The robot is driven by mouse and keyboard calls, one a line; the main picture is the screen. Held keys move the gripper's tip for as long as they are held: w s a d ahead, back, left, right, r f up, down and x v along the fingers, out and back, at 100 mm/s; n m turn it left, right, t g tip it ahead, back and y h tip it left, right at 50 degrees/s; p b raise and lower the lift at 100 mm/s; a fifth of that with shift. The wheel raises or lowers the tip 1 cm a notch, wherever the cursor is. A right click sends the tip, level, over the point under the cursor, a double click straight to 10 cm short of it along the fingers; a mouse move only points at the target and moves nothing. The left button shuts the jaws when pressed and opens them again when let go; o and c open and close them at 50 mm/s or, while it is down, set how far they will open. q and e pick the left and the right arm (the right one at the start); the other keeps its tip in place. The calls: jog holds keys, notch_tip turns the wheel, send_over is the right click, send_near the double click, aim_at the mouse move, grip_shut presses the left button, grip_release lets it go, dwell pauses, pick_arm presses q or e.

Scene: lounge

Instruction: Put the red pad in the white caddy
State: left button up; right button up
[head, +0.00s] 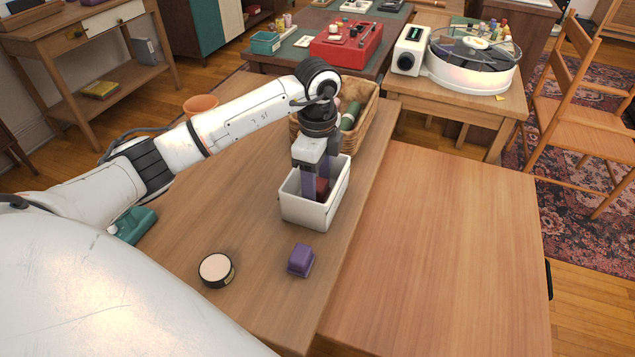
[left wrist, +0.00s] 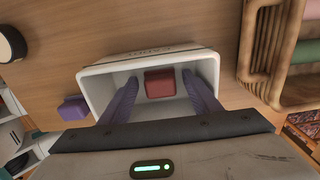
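The red pad (head: 322,187) is inside the white caddy (head: 306,211). In the left wrist view the pad (left wrist: 159,84) lies within the caddy walls (left wrist: 96,88), close to the wall marked with lettering. My left gripper (head: 319,191) points down into the caddy from above. Its two purple-grey fingers (left wrist: 160,90) stand on either side of the pad, with a visible gap on each side, so it is open. The fingers and caddy walls partly hide the pad in the head view. My right gripper is not in view.
A purple block (head: 300,261) and a round dark tin with a pale top (head: 216,269) sit in front of the caddy. A wicker basket (head: 357,131) holding rolls stands behind it. A teal object (head: 133,225) lies at left. The tabletop (head: 440,250) at right is bare.

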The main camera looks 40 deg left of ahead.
aim_at(318, 183)
pick_arm(q)
notch_tip(318, 183, up, 12)
jog(key=p, duration=0.1)
jog(key=shift+r, duration=0.2)
dwell(0.4)
